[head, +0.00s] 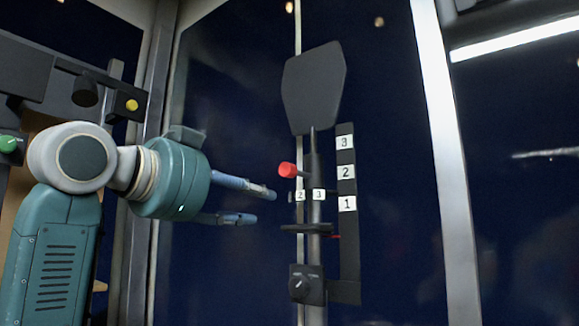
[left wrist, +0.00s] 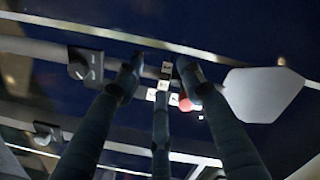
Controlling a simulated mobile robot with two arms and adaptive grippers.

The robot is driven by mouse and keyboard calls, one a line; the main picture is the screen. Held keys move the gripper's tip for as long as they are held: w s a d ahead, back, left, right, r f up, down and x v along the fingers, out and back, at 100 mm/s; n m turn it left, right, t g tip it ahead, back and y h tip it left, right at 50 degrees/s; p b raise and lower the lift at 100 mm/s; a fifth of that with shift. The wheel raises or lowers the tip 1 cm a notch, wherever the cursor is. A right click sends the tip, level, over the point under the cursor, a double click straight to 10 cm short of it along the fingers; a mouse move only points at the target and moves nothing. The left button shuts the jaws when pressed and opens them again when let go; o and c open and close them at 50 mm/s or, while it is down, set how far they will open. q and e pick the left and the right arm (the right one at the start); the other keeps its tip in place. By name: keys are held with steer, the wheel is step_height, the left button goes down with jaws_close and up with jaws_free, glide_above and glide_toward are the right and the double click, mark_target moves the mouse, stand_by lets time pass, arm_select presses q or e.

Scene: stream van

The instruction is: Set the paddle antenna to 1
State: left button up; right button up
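The paddle antenna (head: 314,88) is a dark grey flat plate on top of an upright mast, right of centre in the head view; it shows pale in the left wrist view (left wrist: 262,95). Beside the mast is a black strip (head: 348,262) labelled 3, 2, 1 from top to bottom. A red knob (head: 287,169) sticks out left of the mast, above small 2 and 3 labels on a collar; it also shows in the left wrist view (left wrist: 191,104). A small red mark (head: 335,237) sits below the 1 label. My left gripper (head: 262,206) is open and empty, left of the mast, apart from the knob.
A black box with a dial (head: 301,284) is at the mast's lower part, with a dark disc (head: 306,229) above it. Metal posts (head: 444,160) frame the dark panel. A yellow button (head: 131,105) and green knob (head: 9,144) are at far left.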

mark_target(280, 167)
arm_select(q)
steer(key=s+r+m, duration=0.2)
steer(key=s+r, duration=0.3)
steer(key=s, duration=0.3)
steer(key=shift+h, duration=0.4)
steer(key=p+x, duration=0.1)
steer(key=x, duration=0.2)
steer(key=p+x, duration=0.1)
steer(key=x, duration=0.3)
steer(key=p+x, duration=0.1)
steer(key=x, duration=0.2)
steer(key=shift+d+r+p, duration=0.2)
steer(key=shift+r+p, duration=0.1)
steer(key=shift+p, duration=0.1)
steer(key=shift+w+d+f, duration=0.1)
steer(key=shift+w+d, duration=0.2)
steer(key=shift+w, duration=0.3)
arm_select(e)
steer(key=r, duration=0.4)
steer(key=shift+w+d, duration=0.15)
steer(key=shift+d, duration=0.05)
arm_select(q)
jaws_close()
arm_select(e)
steer(key=shift+a, duration=0.1)
